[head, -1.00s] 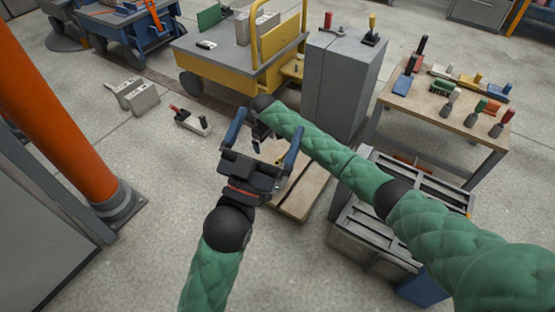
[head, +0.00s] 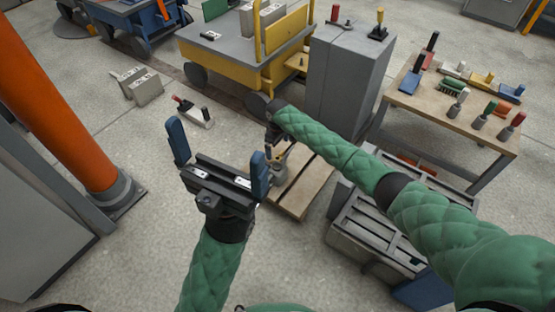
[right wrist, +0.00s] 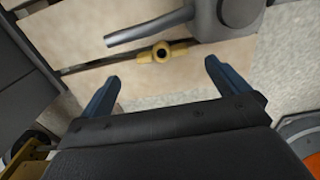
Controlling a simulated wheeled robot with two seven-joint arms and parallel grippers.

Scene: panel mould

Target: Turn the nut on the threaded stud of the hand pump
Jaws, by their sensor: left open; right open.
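The hand pump stands on the wooden pallet (head: 305,190). In the right wrist view its grey body (right wrist: 208,22) shows at the top, with a grey bar (right wrist: 150,28) reaching left. A brass winged piece with a round middle (right wrist: 163,52), seemingly the nut, shows below the bar, beyond my right fingertips. I cannot make out the stud. My right gripper (right wrist: 160,82) is open, with nothing between its blue fingers; in the head view it is small and partly hidden above the pallet. My left gripper (head: 216,145) is open and empty, raised left of the pallet.
A grey slatted crate (head: 375,235) stands right of the pallet. A wooden table (head: 440,115) with tools is at the right, a grey cabinet (head: 345,85) and yellow cart (head: 225,65) behind. An orange post (head: 55,110) stands left.

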